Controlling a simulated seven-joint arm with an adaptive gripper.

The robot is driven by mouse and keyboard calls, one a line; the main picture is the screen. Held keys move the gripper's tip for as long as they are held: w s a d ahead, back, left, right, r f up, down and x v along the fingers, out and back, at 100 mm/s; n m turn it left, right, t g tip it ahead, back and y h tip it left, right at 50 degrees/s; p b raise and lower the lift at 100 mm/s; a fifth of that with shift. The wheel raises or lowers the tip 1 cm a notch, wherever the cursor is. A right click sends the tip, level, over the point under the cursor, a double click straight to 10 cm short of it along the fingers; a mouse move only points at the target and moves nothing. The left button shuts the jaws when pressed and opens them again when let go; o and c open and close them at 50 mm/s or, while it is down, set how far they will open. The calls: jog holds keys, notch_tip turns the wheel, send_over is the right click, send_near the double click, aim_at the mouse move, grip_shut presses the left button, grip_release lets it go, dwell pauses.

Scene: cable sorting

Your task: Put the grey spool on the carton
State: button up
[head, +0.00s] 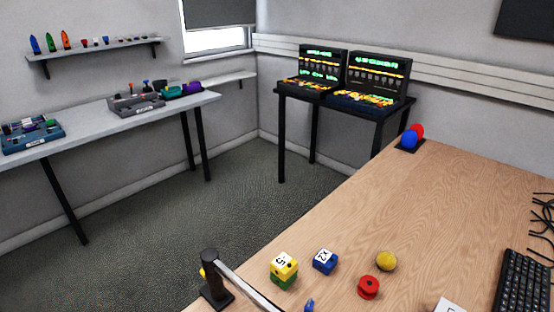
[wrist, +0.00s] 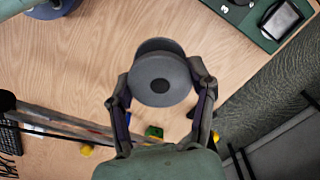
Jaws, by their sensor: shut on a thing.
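My gripper (wrist: 163,86) shows in the wrist view, with its two fingers closed on either side of a dark grey spool (wrist: 162,82). The spool has a round flange with a dark centre hole facing the camera. It is held over the wooden table; how high, I cannot tell. I see neither the gripper nor the grey spool in the head view. No carton can be clearly made out. A white item (head: 447,305) is cut off by the bottom edge of the head view, and I cannot tell what it is.
The table (head: 420,200) holds a yellow-and-green block stack (head: 284,268), a blue block (head: 325,261), a red spool (head: 368,288), a yellow ball (head: 386,261) and a keyboard (head: 523,285). A black post (head: 210,274) carries a bar. A green case (wrist: 240,15) lies beyond the spool.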

notch_tip(320, 180, up, 4)
jog(key=shift+w+f, duration=0.15)
jog(key=w+d+m, duration=0.5)
jog(key=w+d, duration=0.1)
jog(key=d, duration=0.3)
jog(key=w+d+m, duration=0.5)
jog(key=w+d, duration=0.1)
jog(key=d, duration=0.3)
jog(key=s+d+m, duration=0.2)
jog(key=d+m, duration=0.2)
jog(key=d, duration=0.7)
jog(key=s+d+m, duration=0.2)
jog(key=d+m, duration=0.2)
jog(key=d, duration=0.6)
jog(key=w+d+f, duration=0.3)
jog(key=f, duration=0.2)
jog(key=w+d+f, duration=0.3)
jog(key=f, duration=0.1)
jog(key=w+d+f, duration=0.3)
jog(key=f, duration=0.2)
jog(key=shift+w+d+f, duration=0.15)
jog(key=shift+d+f, duration=0.1)
jog(key=shift+f, duration=0.05)
jog(key=shift+w+d+f, duration=0.25)
jog(key=shift+w+f, duration=0.05)
jog(key=shift+f, duration=1.6)
